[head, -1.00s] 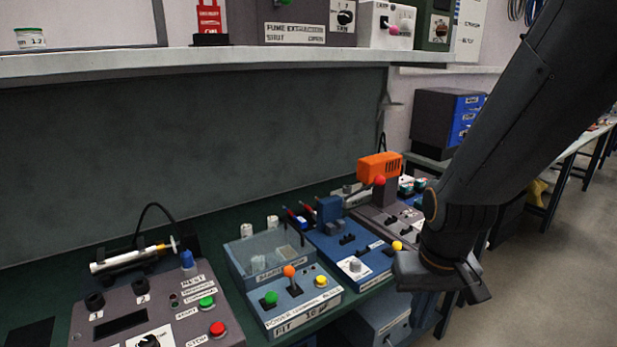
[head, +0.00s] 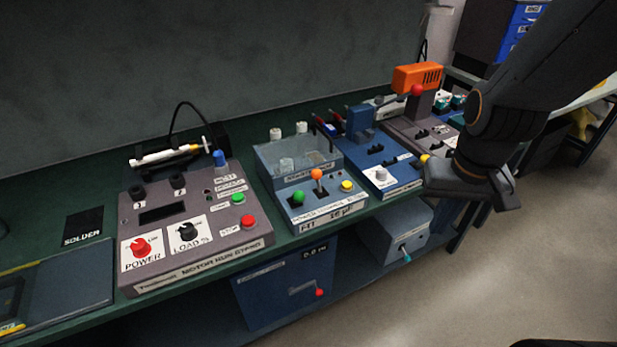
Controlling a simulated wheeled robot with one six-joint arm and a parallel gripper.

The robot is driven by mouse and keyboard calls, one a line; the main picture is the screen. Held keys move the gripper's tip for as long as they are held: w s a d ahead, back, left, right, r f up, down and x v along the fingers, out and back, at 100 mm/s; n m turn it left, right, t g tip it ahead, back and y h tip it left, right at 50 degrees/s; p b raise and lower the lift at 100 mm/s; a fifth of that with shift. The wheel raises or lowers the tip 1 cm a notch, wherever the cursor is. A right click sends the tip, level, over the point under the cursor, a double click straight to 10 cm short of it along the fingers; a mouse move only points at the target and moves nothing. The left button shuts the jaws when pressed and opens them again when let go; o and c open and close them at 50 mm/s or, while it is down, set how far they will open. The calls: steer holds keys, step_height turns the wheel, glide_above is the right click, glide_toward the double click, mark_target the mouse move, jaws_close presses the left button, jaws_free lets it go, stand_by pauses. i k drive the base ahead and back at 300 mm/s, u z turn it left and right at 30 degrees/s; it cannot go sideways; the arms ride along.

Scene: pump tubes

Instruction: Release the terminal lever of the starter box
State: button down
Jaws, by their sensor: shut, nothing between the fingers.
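A blue box (head: 330,212) with a clear-sided compartment (head: 285,158) stands mid-bench in the head view. Its lettering is partly blurred; it looks like the starter box, but I cannot be sure. On its front are an orange-knobbed lever (head: 317,175), a green knob (head: 298,197) and a yellow knob (head: 346,186). The orange lever stands roughly upright. Which of these is the terminal lever I cannot tell. My gripper (head: 472,190) is shut and empty at the right, by the bench's front edge, well right of the box and apart from it.
Right of the blue box are another blue unit (head: 385,180) and an orange-topped device (head: 417,77). Below the bench are a blue box (head: 285,290) and a grey-blue box (head: 395,235). Floor in front is clear.

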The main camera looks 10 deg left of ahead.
mark_target(316, 175)
steer(key=u, duration=0.55)
steer(key=k, duration=0.65)
steer(key=u, duration=0.6)
steer(key=i, duration=1.05)
steer(key=z, duration=0.6)
